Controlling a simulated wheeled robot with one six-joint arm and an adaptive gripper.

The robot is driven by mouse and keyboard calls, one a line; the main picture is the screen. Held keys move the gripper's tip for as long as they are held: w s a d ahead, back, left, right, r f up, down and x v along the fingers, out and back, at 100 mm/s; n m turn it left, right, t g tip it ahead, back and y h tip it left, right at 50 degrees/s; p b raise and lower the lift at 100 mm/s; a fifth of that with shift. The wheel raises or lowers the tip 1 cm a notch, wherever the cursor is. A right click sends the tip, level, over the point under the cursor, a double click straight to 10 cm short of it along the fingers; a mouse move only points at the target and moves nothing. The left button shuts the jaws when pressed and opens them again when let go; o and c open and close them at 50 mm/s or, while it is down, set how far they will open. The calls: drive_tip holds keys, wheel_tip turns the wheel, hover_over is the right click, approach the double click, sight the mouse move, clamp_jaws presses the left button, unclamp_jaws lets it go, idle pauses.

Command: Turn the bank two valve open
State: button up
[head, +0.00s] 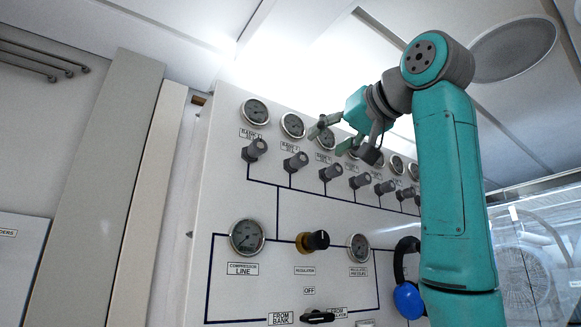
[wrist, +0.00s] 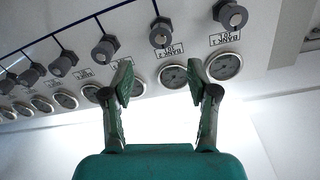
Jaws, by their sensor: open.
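The bank two valve is a grey knob (head: 295,162) under the second gauge from the left on the white panel, below its label. It also shows in the wrist view as a grey knob (wrist: 160,33), seen upside down, between and beyond my fingertips. My gripper (head: 331,138) is open and empty, in front of the upper gauge row, right of and above the knob in the head view. In the wrist view its two green fingers (wrist: 160,80) are spread apart, with the bank two gauge (wrist: 173,76) between them. Nothing touches the knob.
The bank one knob (head: 254,150) is left of it, and further bank knobs (head: 330,173) run right. Below are a compressor gauge (head: 247,237), a black and yellow regulator knob (head: 313,241) and a black lever (head: 317,317). A blue headset (head: 409,299) hangs right.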

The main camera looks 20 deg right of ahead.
sight(303, 157)
drive_tip(key=x, duration=1)
drive_tip(key=shift+w+a, duration=0.1)
drive_tip(key=shift+w, duration=0.25)
clamp_jaws()
